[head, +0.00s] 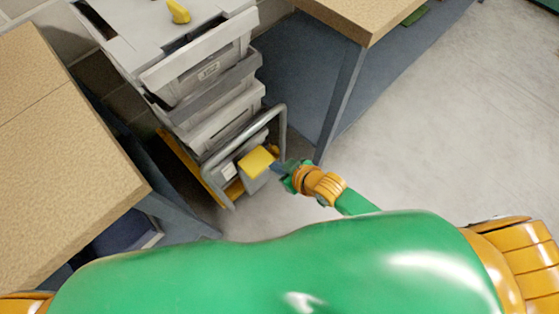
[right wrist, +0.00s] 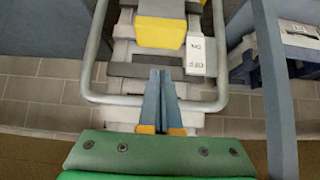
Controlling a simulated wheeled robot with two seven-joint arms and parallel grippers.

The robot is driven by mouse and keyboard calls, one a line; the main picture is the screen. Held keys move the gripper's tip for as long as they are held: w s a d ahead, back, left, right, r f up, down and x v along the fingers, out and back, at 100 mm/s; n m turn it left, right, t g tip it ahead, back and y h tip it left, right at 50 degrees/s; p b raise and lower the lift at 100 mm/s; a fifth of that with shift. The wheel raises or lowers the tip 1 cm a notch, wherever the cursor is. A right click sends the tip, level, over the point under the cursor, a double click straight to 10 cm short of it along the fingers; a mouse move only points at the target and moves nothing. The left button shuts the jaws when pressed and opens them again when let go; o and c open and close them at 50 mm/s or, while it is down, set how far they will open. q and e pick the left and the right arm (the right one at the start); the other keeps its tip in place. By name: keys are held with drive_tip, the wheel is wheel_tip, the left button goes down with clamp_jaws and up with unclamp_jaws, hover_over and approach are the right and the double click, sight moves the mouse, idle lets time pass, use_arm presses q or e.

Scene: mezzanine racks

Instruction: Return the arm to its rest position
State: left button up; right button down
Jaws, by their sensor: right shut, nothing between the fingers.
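My right gripper (head: 280,167) is in the head view, low in front of a trolley's metal handle. In the right wrist view its two blue-grey fingers (right wrist: 159,95) are together with nothing between them. My right arm, orange and green, reaches to it from the lower right. My left gripper is not in view; only a bit of orange at the lower left edge shows.
A trolley with a bent metal handle (head: 284,125) carries stacked grey crates (head: 205,72). A box with a yellow top (head: 256,161) sits by the handle. Tables stand at left (head: 70,150) and upper right (head: 345,15). Bare floor (head: 430,110) lies open at right.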

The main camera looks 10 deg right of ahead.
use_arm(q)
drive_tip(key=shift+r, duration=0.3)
use_arm(e)
drive_tip(key=shift+v, duration=0.75)
